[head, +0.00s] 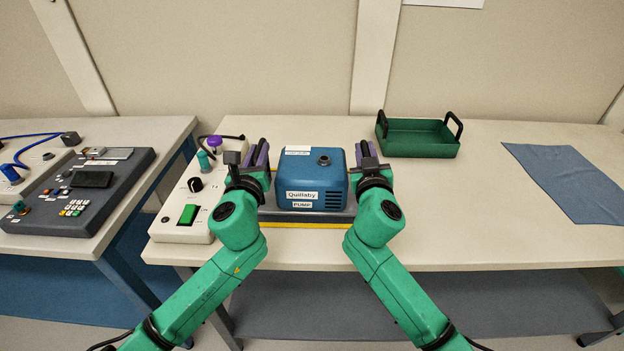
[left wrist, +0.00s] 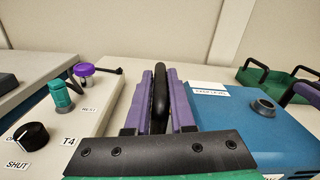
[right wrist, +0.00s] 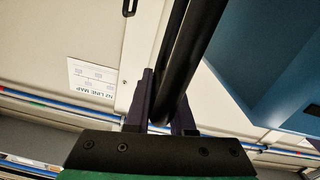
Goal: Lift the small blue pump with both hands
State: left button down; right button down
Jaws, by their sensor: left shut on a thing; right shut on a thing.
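The small blue pump (head: 310,168), labelled "Quillaby PUMP", is upright between my two grippers at the table's front, over a dark strip with a yellow edge. Whether it touches the strip cannot be told. My left gripper (head: 258,154) is at the pump's left side, its purple fingers (left wrist: 158,95) shut on a black handle. My right gripper (head: 366,152) is at the pump's right side, shut on a black bar-like handle (right wrist: 182,60). The blue pump body shows in the left wrist view (left wrist: 235,125) and the right wrist view (right wrist: 265,50).
A white control box (head: 180,222) with a knob and green switch stands close left of my left gripper. A green tray (head: 420,148) with black handles is behind to the right. A blue cloth (head: 570,180) lies far right. The table between is clear.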

dwell(0.4)
